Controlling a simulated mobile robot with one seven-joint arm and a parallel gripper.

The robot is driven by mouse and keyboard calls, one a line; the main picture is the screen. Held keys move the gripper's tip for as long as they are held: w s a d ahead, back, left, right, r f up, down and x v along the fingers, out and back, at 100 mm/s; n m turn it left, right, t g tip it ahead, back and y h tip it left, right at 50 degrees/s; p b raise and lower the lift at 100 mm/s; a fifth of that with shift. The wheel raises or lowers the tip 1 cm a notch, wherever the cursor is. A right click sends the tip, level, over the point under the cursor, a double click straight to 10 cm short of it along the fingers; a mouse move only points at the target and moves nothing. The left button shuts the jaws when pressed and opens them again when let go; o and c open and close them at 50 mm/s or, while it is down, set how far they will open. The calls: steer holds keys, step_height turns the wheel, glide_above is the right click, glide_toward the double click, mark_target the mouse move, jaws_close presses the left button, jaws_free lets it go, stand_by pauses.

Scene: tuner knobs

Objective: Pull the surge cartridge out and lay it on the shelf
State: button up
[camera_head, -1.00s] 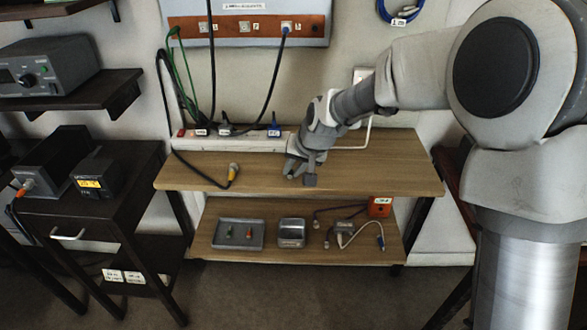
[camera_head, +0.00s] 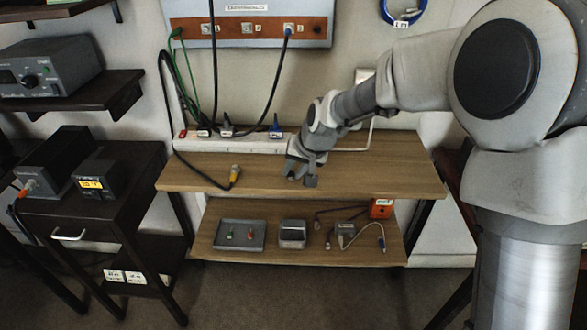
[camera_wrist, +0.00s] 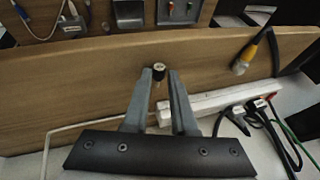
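The surge cartridge (camera_wrist: 158,72) appears to be the small dark cylinder with a pale, spotted end in the wrist view. It sits between the two fingertips of my gripper (camera_wrist: 160,78), with hardly any gap on either side, so the fingers look closed on it. In the head view my gripper (camera_head: 293,176) is low over the wooden shelf (camera_head: 385,177), in front of the right end of the white power strip (camera_head: 240,144). The cartridge cannot be made out there. Whether it touches the shelf is unclear.
A black cable with a yellow plug (camera_head: 235,173) lies on the shelf left of my gripper. Plugs and cables rise from the strip. The lower shelf holds a grey tray (camera_head: 222,244), a metal box (camera_head: 292,236) and cabled parts. The upper shelf's right part is clear.

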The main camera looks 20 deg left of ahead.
steer(key=shift+d+r+p, duration=0.35)
steer(key=shift+r+p, duration=0.15)
steer(key=shift+p, duration=0.05)
steer(key=shift+a+r, duration=0.15)
steer(key=shift+r, duration=0.35)
steer(key=o, duration=0.6)
steer(key=shift+a, duration=0.1)
steer(key=shift+c, duration=0.2)
steer(key=p+v, duration=0.4)
steer(key=v, duration=1.3)
steer(key=shift+r, duration=0.25)
